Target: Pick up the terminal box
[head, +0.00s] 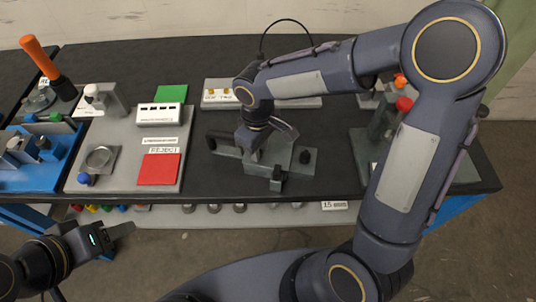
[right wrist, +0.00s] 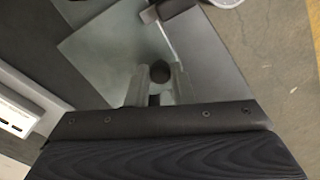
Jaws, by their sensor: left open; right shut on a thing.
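A white box with a row of dark slots (head: 160,115) lies on the grey board at the left, between a green and a red square; I cannot tell for certain that it is the terminal box. Its edge also shows at the left of the right wrist view (right wrist: 18,118). My right gripper (head: 252,158) points down at a grey fixture (head: 290,158) in the table's middle. In the right wrist view its fingers (right wrist: 160,85) are shut on a dark round knob (right wrist: 160,71); the arm hides part of the fixture. My left gripper (head: 118,233) is open and empty, in front of the table.
The grey board (head: 125,130) also carries a white-topped part (head: 92,92) and a ring-shaped holder (head: 100,157). A blue tray (head: 40,175) stands at far left. A red-knobbed fixture (head: 402,105) stands at right. Bare dark table (head: 215,185) lies between board and grey fixture.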

